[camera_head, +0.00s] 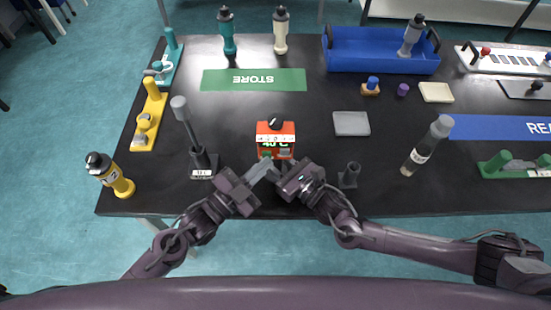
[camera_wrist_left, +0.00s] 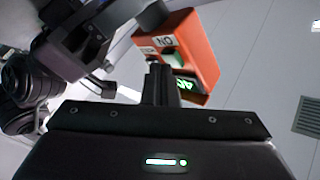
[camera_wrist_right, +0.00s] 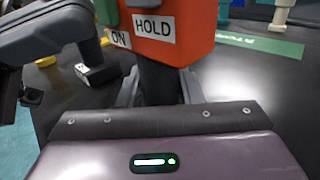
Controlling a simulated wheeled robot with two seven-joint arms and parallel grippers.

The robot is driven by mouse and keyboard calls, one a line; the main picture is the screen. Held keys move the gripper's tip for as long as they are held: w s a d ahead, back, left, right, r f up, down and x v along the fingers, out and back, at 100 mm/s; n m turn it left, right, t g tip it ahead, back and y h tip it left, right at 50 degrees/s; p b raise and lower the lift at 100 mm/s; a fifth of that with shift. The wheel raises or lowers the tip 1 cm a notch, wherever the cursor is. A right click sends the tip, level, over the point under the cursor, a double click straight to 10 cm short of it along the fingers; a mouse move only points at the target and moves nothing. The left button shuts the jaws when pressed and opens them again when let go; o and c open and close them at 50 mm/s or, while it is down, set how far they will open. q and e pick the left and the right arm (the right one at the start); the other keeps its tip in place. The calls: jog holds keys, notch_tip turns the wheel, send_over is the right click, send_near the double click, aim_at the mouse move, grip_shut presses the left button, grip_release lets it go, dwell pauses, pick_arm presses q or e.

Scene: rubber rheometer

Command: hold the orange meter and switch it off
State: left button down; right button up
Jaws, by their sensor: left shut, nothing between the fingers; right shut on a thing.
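The orange meter (camera_head: 276,133) is upright near the front middle of the black table, its display lit green. My right gripper (camera_head: 283,167) is shut on its dark lower part; the right wrist view shows the orange body (camera_wrist_right: 180,15) just above the fingers, with ON and HOLD labels. My left gripper (camera_head: 268,166) is shut and empty, its tips at the meter's lower front. In the left wrist view, the closed fingers (camera_wrist_left: 162,75) overlap the meter (camera_wrist_left: 195,50) beside a green button and the lit display. Whether they touch the button I cannot tell.
A grey-headed stand (camera_head: 190,130) is just left of the meter, and a small dark holder (camera_head: 349,175) is to its right. A green STORE mat (camera_head: 225,80) lies behind.

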pick_arm(q)
jog(key=shift+w, duration=0.2)
jog(key=shift+s, duration=0.75)
jog(key=s, duration=0.6)
dwell(0.5)
pick_arm(e)
jog(key=o, duration=1.2)
